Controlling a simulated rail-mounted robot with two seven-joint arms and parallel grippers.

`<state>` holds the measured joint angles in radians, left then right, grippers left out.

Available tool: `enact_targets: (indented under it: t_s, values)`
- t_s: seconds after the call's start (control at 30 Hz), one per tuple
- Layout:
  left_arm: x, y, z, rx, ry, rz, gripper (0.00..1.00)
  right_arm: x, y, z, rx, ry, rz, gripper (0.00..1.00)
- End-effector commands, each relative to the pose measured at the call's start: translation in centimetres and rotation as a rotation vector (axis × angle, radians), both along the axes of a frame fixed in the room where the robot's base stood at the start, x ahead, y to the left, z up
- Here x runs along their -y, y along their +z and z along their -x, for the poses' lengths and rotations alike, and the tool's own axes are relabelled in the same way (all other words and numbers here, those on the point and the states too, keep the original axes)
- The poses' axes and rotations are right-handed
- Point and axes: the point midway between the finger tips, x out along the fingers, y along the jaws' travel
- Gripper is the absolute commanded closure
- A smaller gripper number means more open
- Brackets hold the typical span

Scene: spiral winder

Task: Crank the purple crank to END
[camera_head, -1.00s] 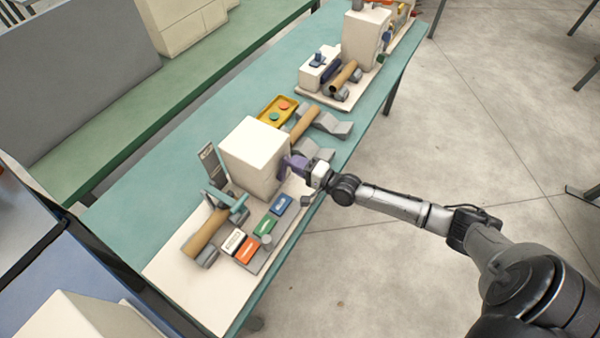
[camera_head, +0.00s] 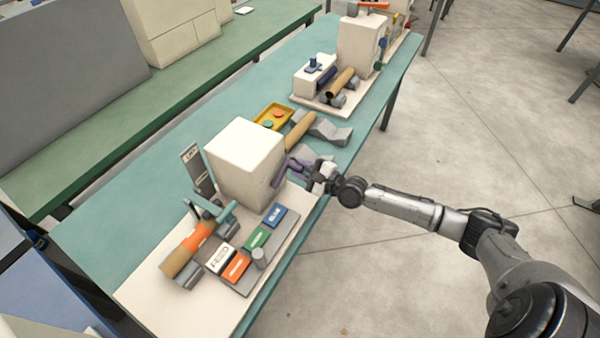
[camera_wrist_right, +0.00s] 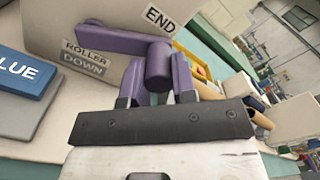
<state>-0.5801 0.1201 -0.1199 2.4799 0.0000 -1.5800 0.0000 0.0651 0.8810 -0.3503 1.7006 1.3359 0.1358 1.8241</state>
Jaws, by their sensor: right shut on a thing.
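The purple crank (camera_head: 290,170) is on the right face of the white box machine (camera_head: 243,165). In the right wrist view, its purple arm (camera_wrist_right: 115,40) runs from the upper left to a round handle (camera_wrist_right: 158,62). The handle lies just below the END label (camera_wrist_right: 160,18) and right of the ROLLER DOWN label (camera_wrist_right: 84,58). My right gripper (camera_head: 306,172) is shut on the handle, with a finger on each side in the wrist view (camera_wrist_right: 157,85). A brown tube (camera_head: 178,262) with an orange band (camera_head: 199,236) lies at the machine's front left. My left gripper is not in view.
BLUE (camera_head: 274,215), green (camera_head: 257,238), orange (camera_head: 236,267) and FEED (camera_head: 219,257) blocks sit on the front panel. A yellow tray (camera_head: 272,116) and another brown tube (camera_head: 300,130) lie behind. Open floor is to the right.

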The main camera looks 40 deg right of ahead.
Motion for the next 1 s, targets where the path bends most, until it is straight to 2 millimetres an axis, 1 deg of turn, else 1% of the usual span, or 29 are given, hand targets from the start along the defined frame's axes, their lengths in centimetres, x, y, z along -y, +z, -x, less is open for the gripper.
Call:
enact_targets:
  t_s: [0.03,0.2,0.73,0.77,1.0]
  values:
    - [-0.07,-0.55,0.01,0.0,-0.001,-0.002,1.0,0.09,-0.35,-0.01,-0.004,-0.001,-0.017,1.0]
    - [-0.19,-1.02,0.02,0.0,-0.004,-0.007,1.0,0.15,-0.52,-0.03,-0.016,0.001,-0.056,1.0]
    - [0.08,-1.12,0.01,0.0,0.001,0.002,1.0,0.18,-0.52,-0.04,-0.021,0.0,-0.073,1.0]
    - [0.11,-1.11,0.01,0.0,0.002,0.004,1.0,0.19,-0.51,-0.04,-0.021,0.0,-0.073,0.73]
    - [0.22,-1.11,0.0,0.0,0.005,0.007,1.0,0.19,-0.53,-0.04,-0.021,0.0,-0.072,0.5]
